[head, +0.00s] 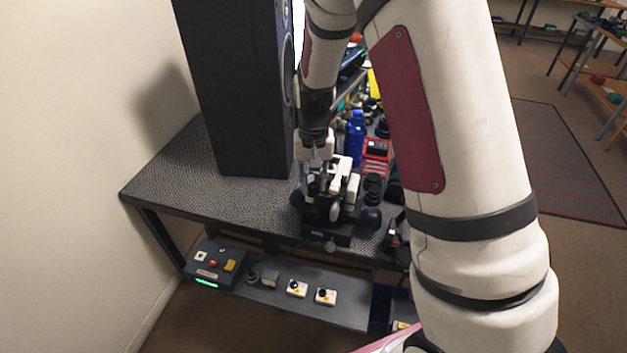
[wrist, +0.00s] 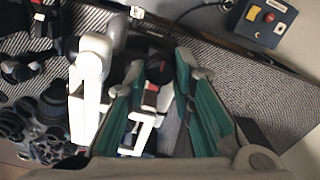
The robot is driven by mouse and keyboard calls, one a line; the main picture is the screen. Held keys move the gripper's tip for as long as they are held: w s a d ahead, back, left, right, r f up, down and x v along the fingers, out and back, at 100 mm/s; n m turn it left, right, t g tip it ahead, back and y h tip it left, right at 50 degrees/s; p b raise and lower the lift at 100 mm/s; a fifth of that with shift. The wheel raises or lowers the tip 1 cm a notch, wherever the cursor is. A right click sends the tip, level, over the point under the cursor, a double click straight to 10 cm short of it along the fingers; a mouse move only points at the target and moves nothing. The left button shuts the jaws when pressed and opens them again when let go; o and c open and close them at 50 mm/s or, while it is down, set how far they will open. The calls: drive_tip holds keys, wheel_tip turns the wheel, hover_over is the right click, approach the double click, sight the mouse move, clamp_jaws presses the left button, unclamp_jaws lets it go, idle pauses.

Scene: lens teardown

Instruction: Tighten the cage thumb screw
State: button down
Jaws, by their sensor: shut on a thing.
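My gripper (wrist: 160,70) points down over the bench, its green-lined fingers on either side of a round black knob (wrist: 158,72), which appears to be the cage thumb screw. The fingertips are closed around the knob. White frame parts with a small red piece (wrist: 150,98) sit just below the knob in the wrist view, between the fingers. A white clamp-like part (wrist: 88,75) stands to the left. In the head view my gripper (head: 317,178) is at the left side of the white and black fixture (head: 345,190); the knob is too small to make out there.
A tall black speaker (head: 235,90) stands on the textured bench (head: 165,175), left of my gripper. A blue bottle (head: 355,138) and red box (head: 376,155) are behind the fixture. Several black lens parts (wrist: 40,115) lie at left in the wrist view. A button box (head: 213,265) sits below.

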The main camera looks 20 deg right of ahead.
sight(314, 184)
drive_tip(key=shift+m, duration=0.3)
idle(0.4)
drive_tip(key=c, duration=1.7)
unclamp_jaws()
drive_tip(key=shift+o, duration=0.2)
wheel_tip(314, 184, up, 12)
drive_tip(key=s+r+n+t, duration=0.2)
drive_tip(key=s+r+t, duration=0.1)
drive_tip(key=s+r, duration=0.75)
drive_tip(key=s+r+n+t, duration=0.1)
drive_tip(key=s+r, duration=0.1)
drive_tip(key=s, duration=0.5)
drive_tip(key=s+r+n+t, duration=0.1)
drive_tip(key=s+r, duration=0.1)
drive_tip(key=s, duration=0.5)
drive_tip(key=shift+a+r+t, duration=0.3)
drive_tip(key=shift+a+r, duration=0.1)
drive_tip(key=shift+a, duration=0.05)
